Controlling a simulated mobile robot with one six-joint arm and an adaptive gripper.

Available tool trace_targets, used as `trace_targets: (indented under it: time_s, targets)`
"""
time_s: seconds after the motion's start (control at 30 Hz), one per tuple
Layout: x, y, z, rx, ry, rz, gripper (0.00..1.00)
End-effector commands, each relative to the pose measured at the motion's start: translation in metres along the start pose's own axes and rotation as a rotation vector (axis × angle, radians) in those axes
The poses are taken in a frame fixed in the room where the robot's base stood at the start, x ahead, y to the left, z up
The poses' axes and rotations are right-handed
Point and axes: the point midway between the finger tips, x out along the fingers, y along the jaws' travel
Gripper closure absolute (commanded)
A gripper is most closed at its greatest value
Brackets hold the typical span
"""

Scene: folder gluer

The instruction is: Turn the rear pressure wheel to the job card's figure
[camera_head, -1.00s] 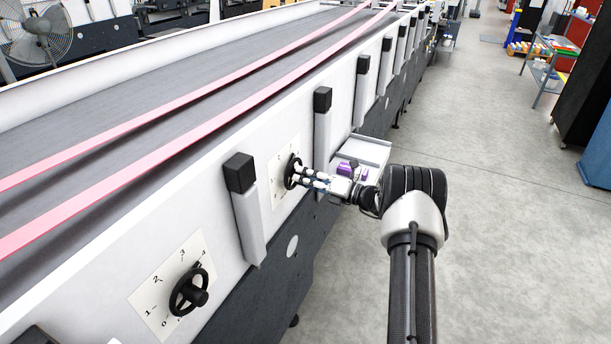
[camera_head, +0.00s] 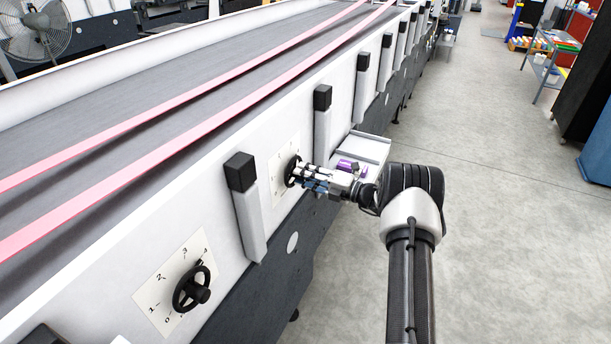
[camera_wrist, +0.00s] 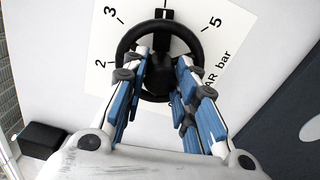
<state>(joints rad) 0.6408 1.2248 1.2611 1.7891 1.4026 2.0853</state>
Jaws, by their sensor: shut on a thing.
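The black pressure wheel (camera_head: 291,170) is mounted on a white scale plate on the machine's side. In the wrist view the wheel (camera_wrist: 120,52) fills the upper middle, and the plate (camera_wrist: 232,42) shows 2, 3, 5 and lettering ending "AR bar". A black pointer tab at the wheel's top lies between 3 and 5, covering the mark there. My gripper (camera_head: 303,173) reaches the wheel from the right. In the wrist view my gripper (camera_wrist: 163,70) has its blue-padded fingers shut on the wheel's hub. No job card is readable.
A second black handwheel (camera_head: 193,290) with a 0 to 4 scale sits nearer on the same panel. A black-capped post (camera_head: 247,205) stands between the wheels. A light tray (camera_head: 368,148) with a purple item (camera_head: 347,166) lies behind my gripper.

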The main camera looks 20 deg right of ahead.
Motion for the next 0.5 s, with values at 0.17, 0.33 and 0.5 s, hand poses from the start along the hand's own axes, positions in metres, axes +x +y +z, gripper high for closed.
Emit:
trace_targets:
  time_s: [0.17,0.33,0.5]
  targets:
    - [0.0000,-0.0007,-0.0005,0.002,0.001,-0.001,0.97]
    - [0.0000,-0.0007,-0.0005,0.002,0.001,-0.001,0.73]
    - [0.0000,-0.0005,-0.0004,0.001,0.001,-0.001,0.61]
